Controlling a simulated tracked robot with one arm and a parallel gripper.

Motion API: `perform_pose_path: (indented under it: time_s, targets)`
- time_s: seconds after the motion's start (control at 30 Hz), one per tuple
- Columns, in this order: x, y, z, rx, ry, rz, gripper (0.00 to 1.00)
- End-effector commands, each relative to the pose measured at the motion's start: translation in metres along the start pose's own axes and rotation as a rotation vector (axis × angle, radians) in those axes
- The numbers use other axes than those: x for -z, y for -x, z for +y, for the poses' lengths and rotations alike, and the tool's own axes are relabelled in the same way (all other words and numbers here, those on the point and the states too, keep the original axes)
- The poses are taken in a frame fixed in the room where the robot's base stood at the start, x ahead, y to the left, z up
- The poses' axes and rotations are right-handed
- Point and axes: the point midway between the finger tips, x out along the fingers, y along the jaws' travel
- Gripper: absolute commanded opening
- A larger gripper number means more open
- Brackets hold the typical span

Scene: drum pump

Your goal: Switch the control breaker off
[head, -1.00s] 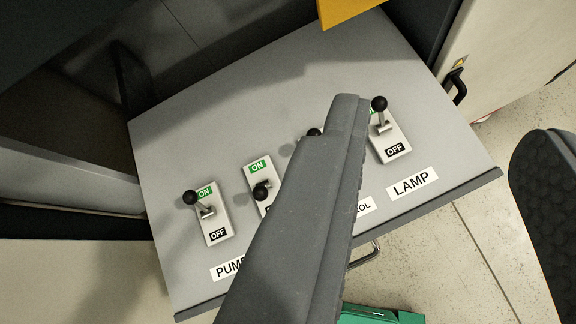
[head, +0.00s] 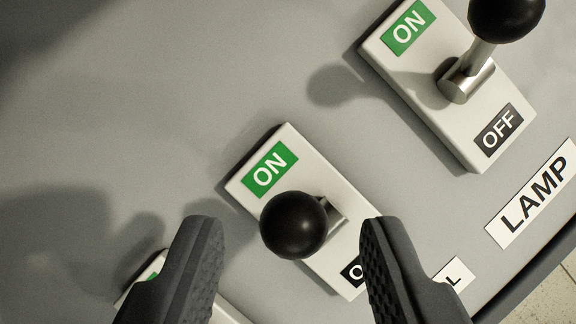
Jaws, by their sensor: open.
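The control breaker (head: 315,262) is a pale plate with a green ON label at its upper left and a dark OFF label at its lower right. Its round black knob (head: 293,225) stands out on a short metal stem between the two labels; I cannot tell its exact lean. My gripper (head: 288,228) is open, with one dark ridged finger on each side of the knob in the picture and a gap on both sides. The right finger partly covers OFF and the name label (head: 454,278), of which only an L shows.
The lamp breaker (head: 425,100) stands at the upper right, its black knob leaning up, with a LAMP label (head: 533,195) below it. Another breaker (head: 150,272) is mostly hidden behind the left finger. The grey panel is bare at the upper left.

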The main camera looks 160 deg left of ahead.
Motion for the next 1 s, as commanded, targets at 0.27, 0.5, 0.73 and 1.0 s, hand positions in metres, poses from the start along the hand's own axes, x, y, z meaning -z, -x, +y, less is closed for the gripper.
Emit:
perform_pose_path:
  time_s: [0.27, 0.5, 0.73, 1.0]
  targets:
    - [-0.001, -0.034, 0.0, -0.001, 0.001, -0.004, 0.41]
    - [0.0, -0.035, 0.001, -0.001, -0.001, -0.002, 0.41]
    - [0.0, -0.035, 0.001, 0.0, -0.002, -0.001, 0.0]
    - [0.0, -0.035, 0.001, 0.014, -0.007, 0.014, 0.0]
